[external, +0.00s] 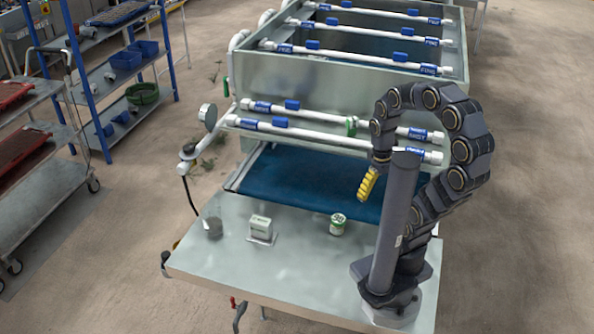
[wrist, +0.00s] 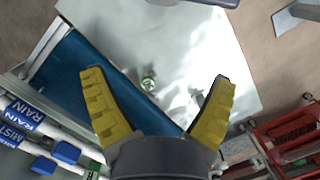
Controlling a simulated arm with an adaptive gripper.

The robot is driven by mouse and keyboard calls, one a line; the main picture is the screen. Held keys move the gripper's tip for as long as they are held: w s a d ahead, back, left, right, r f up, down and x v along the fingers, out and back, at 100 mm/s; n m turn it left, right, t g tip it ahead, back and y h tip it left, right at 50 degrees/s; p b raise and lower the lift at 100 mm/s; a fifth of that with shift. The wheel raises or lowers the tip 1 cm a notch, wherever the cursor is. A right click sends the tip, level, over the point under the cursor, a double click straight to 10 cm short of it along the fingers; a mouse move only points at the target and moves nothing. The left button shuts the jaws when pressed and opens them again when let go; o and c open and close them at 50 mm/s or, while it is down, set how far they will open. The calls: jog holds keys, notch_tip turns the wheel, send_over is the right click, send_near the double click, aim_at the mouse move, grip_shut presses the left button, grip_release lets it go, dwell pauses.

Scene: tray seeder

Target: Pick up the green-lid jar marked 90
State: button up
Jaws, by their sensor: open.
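A small white jar with a green lid (external: 338,219) stands upright on the metal table (external: 290,270), in front of the blue belt. Its lid carries a pale label that I cannot read clearly. My gripper (external: 366,184) has yellow fingers and hangs above the blue belt, up and to the right of the jar in the external view. In the wrist view my gripper (wrist: 157,75) is open and empty, with its fingers spread wide. The jar (wrist: 148,84) shows between them, some distance beyond the fingertips.
White pipes (external: 330,138) with blue tags cross above the blue belt (external: 310,183). The table front is clear.

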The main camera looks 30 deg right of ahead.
aim_at(340, 220)
jog(key=w+f+n, duration=0.4)
jog(key=w+f, duration=0.2)
jog(key=f, duration=0.1)
jog(key=w+f+n+t, duration=0.1)
jog(key=w+f+n, duration=0.3)
jog(key=f, duration=0.3)
jog(key=w+d+f+n, duration=0.1)
jog(key=w+f+n, duration=0.3)
jog(key=w+f, duration=0.3)
jog(key=shift+w+f+n+t, duration=0.35)
jog(key=shift+f+n+t, duration=0.05)
jog(key=shift+f, duration=0.1)
jog(key=shift+w+f, duration=0.1)
jog(key=shift+f, duration=0.15)
notch_tip(340, 220, down, 2)
jog(key=shift+f, duration=0.1)
jog(key=shift+w+f, duration=0.15)
jog(key=shift+f, duration=1.2)
jog(key=shift+w+f, duration=0.15)
jog(key=shift+f, duration=1.15)
jog(key=c, duration=1.2)
